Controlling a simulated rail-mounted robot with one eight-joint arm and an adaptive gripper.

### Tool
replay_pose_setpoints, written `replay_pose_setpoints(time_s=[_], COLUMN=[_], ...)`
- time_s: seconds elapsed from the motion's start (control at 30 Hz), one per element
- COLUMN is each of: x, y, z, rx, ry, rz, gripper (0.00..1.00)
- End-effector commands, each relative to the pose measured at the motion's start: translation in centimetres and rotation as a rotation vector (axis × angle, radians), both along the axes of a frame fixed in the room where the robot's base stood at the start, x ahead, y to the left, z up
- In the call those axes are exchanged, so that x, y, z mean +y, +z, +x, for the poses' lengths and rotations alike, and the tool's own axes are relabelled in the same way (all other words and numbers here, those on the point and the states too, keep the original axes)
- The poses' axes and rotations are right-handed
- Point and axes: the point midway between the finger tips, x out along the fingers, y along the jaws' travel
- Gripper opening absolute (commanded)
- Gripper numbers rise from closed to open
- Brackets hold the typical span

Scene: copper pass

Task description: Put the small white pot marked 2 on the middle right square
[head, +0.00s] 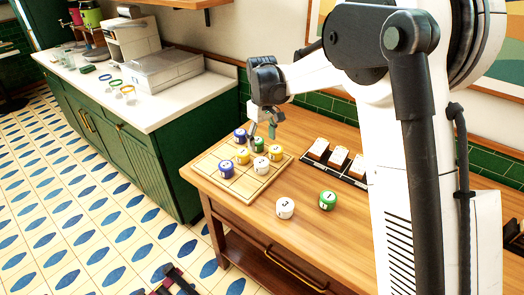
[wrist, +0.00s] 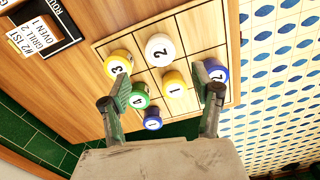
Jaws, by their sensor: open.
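The small white pot marked 2 (wrist: 160,48) stands upright on the gridded wooden board (head: 205,172). In the head view this white pot (head: 261,165) is on the right-hand square of the middle row, beside the yellow pot on the centre square. My gripper (head: 262,133) is open and empty above the back part of the board. In the wrist view my gripper (wrist: 163,88) has its fingers spread, with the yellow pot marked 1 (wrist: 176,83) showing between them. The white pot lies beyond the fingertips and looks apart from them.
Yellow 3 (wrist: 118,62), green 4 (wrist: 138,95) and a blue pot (wrist: 152,119) fill the back row. Another blue pot (head: 226,168) is on the front middle square. A white pot (head: 285,208) and a green pot (head: 327,200) stand off the board. A ticket rack (head: 338,160) lies behind.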

Motion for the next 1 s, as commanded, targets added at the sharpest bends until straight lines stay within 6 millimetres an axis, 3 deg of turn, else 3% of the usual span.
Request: replay_pose_setpoints(time_s=[0.47, 0.67, 1.0], x=[-0.8, -4.0, -9.7], y=[2.5, 6.7, 12.8], z=[-0.7, -3.7, -11.2], rx=[-0.014, -0.078, -0.207], ry=[-0.02, -0.098, -0.258], rz=[0.005, 0.024, 0.068], gripper=[0.62, 0.62, 0.62])
